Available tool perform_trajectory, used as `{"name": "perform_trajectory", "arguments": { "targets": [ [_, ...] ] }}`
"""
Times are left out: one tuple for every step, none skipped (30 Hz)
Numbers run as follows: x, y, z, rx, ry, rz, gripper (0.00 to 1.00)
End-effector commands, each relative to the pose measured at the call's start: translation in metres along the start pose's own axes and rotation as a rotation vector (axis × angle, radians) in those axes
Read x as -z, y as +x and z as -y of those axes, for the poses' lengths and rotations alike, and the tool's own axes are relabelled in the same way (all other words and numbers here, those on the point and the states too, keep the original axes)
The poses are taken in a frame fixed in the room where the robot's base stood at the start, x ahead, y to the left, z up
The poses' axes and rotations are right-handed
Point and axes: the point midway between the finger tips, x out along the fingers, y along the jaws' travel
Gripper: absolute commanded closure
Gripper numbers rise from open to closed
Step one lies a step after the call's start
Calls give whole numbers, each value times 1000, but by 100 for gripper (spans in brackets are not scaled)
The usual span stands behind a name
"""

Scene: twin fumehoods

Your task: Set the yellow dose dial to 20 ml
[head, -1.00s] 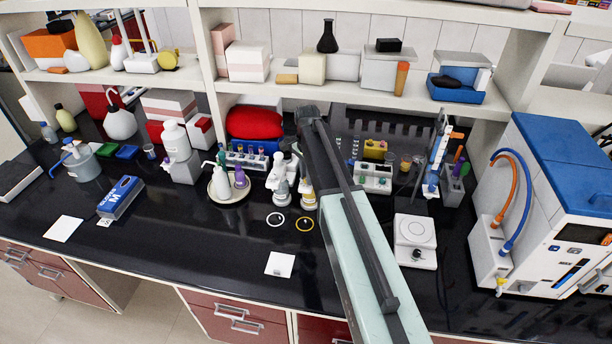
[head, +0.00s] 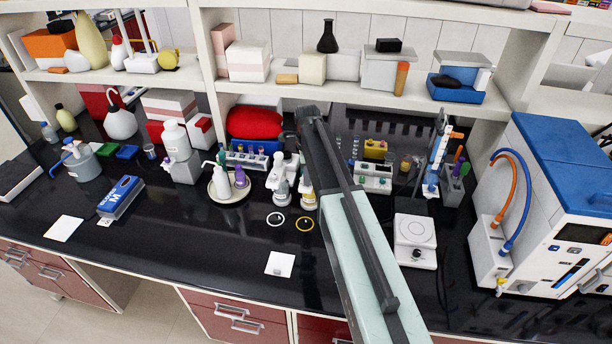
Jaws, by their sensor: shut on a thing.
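Two white dispenser bottles stand side by side at the middle of the bench. My arm reaches over from the lower right and hides the right dispenser's upper part. The yellow dose dial itself is hidden there. The dark end of my arm, with my gripper (head: 296,140), is at the dispenser heads. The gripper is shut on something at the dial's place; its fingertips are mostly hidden.
A tray with a white pump bottle (head: 222,184) stands left of the dispensers. A white card (head: 280,264) lies in front. The front bench strip is mostly clear.

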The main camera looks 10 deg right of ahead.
Motion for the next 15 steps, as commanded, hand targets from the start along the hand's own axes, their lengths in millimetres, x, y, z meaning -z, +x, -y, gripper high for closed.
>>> {"name": "perform_trajectory", "arguments": {
  "targets": [
    [-3,0,3,8,2,6,100],
    [-3,0,3,8,3,6,100],
    [-3,0,3,8,4,6,100],
    [-3,0,3,8,4,6,100],
    [-3,0,3,8,5,6,100],
    [-3,0,3,8,5,6,100],
    [-3,0,3,8,5,6,100],
    [-3,0,3,8,5,6,100],
    [-3,0,3,8,4,6,100],
    [-3,0,3,8,4,6,100],
    [-3,0,3,8,4,6,100],
    [-3,0,3,8,4,6,100],
    [-3,0,3,8,4,6,72],
    [-3,0,3,8,4,6,63],
    [-2,0,3,8,4,5,58]
  ]
}}
